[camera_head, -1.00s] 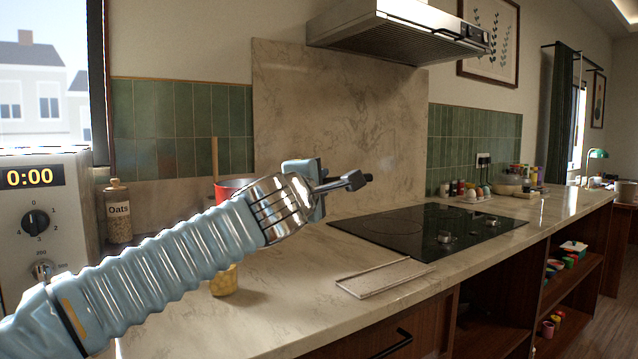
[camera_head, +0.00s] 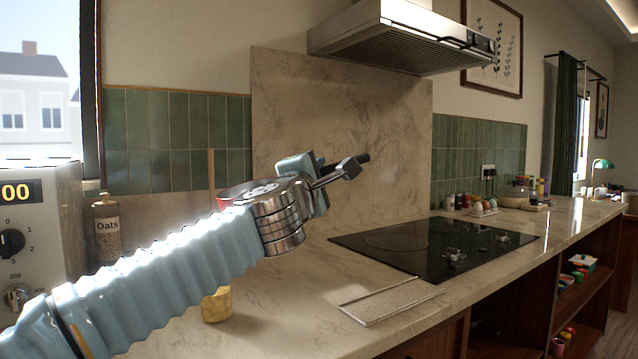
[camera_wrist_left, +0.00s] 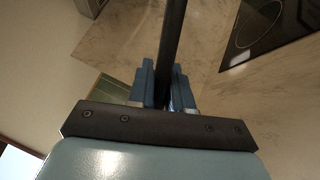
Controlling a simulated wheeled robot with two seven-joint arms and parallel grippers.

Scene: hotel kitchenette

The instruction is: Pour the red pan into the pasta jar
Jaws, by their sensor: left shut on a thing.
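My left gripper (camera_head: 314,182) is above the counter, left of the hob. It is shut on a dark handle, whose end pokes out to the right; the handle (camera_wrist_left: 173,40) shows between the blue fingers in the wrist view. The red pan (camera_head: 226,196) shows only as a bit of red rim behind my left wrist; its contents are hidden. A jar with yellow contents (camera_head: 217,306), apparently the pasta jar, stands on the counter below my left forearm. The forearm hides its top. My right gripper is not in view.
An upright wooden stick (camera_head: 211,175) rises behind my arm; its base is hidden. An oats jar (camera_head: 107,235) stands beside the oven (camera_head: 35,230) at left. A pale board (camera_head: 385,298) lies before the black hob (camera_head: 430,245). The range hood (camera_head: 400,38) hangs above.

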